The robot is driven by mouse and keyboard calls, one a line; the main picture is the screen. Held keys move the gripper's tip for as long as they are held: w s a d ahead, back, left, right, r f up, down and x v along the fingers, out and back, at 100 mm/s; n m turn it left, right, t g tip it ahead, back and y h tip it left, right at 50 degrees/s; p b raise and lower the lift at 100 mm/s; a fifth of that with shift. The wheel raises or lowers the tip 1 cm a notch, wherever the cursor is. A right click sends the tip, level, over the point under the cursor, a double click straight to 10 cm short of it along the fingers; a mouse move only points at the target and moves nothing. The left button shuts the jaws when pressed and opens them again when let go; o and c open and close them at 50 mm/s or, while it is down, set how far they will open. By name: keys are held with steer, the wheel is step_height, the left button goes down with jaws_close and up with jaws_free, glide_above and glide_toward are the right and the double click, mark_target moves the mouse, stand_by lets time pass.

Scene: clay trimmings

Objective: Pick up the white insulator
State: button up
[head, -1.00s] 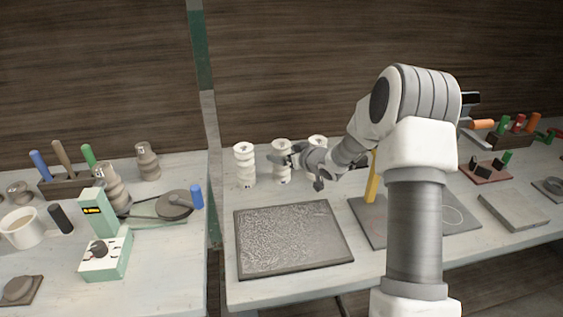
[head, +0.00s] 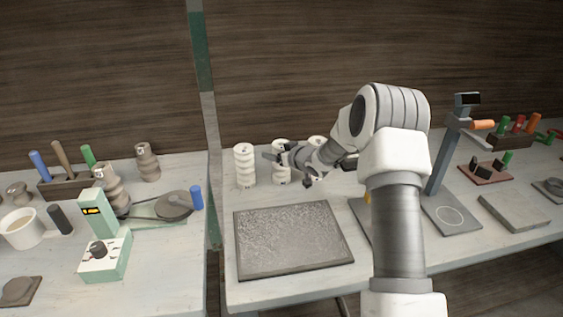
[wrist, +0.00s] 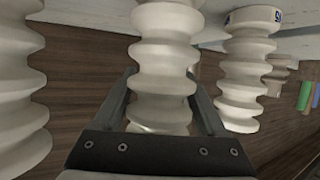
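Three white ribbed insulators stand in a row at the back of the right table: the left one (head: 244,166), the middle one (head: 281,176) and the right one (head: 317,140), partly hidden by my arm. In the head view my gripper (head: 286,158) is at the middle insulator, with a finger across its front. In the wrist view, which looks upside down, the middle insulator (wrist: 163,55) is between my two spread fingers. The left insulator (wrist: 243,75) shows at the right there, and the right one (wrist: 15,90) at the left. My fingers look open; contact is unclear.
A dark textured slab (head: 290,240) lies in front of the insulators. A grey stand (head: 445,160) with an orange handle is right of my arm. The left table holds a green device (head: 105,245), a cup (head: 22,230) and brown insulators (head: 147,163).

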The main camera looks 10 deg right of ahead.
jaws_close()
steer(key=shift+r, duration=0.2)
